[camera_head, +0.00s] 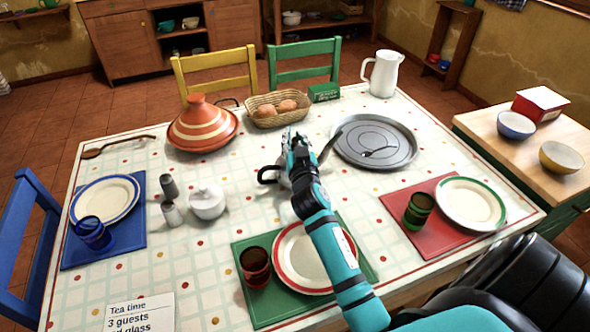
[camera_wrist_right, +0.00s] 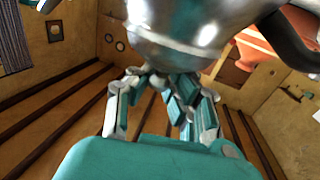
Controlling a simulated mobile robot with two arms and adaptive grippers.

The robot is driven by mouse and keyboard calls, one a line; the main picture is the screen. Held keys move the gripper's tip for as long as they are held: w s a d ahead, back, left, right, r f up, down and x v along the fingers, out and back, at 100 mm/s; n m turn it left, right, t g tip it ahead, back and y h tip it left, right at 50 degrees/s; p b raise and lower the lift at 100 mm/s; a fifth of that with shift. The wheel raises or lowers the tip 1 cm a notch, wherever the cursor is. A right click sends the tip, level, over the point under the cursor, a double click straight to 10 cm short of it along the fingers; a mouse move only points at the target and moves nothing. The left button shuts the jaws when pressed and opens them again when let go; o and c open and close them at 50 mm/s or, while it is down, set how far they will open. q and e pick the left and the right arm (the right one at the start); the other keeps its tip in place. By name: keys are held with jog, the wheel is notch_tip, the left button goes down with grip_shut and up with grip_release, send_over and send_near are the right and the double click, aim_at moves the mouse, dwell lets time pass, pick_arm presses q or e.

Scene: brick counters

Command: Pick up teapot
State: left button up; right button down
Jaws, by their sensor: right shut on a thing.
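The teapot is a shiny silver pot with a dark handle (camera_head: 268,174); in the head view most of its body is hidden behind my right gripper (camera_head: 296,150). Its spout points up to the right, toward the round tray. In the right wrist view the silver teapot (camera_wrist_right: 185,35) fills the top, with a black handle at the right. My right gripper (camera_wrist_right: 165,90) is shut on the teapot. I cannot tell whether the pot touches the table. My left gripper is not in view.
A grey round tray (camera_head: 375,152) lies right of the teapot, a bread basket (camera_head: 262,122) behind it, and a striped tagine (camera_head: 202,132) at back left. A white sugar bowl (camera_head: 207,203) stands left. A red-rimmed plate (camera_head: 300,262) and brown glass (camera_head: 255,268) sit in front.

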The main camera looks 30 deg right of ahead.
jog(key=shift+s+f, duration=0.1)
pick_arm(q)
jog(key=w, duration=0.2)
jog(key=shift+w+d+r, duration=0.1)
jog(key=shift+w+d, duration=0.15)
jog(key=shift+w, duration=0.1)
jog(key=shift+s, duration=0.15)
pick_arm(e)
jog(key=shift+r, duration=1.85)
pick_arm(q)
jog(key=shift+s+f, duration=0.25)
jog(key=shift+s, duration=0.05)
pick_arm(e)
jog(key=s+d, duration=0.1)
jog(key=s, duration=0.6)
jog(key=s+d+r, duration=0.1)
jog(key=s+d, duration=0.1)
jog(key=s, duration=0.6)
jog(key=shift+s+d+r, duration=0.15)
jog(key=shift+s+d, duration=0.1)
jog(key=shift+d, duration=0.05)
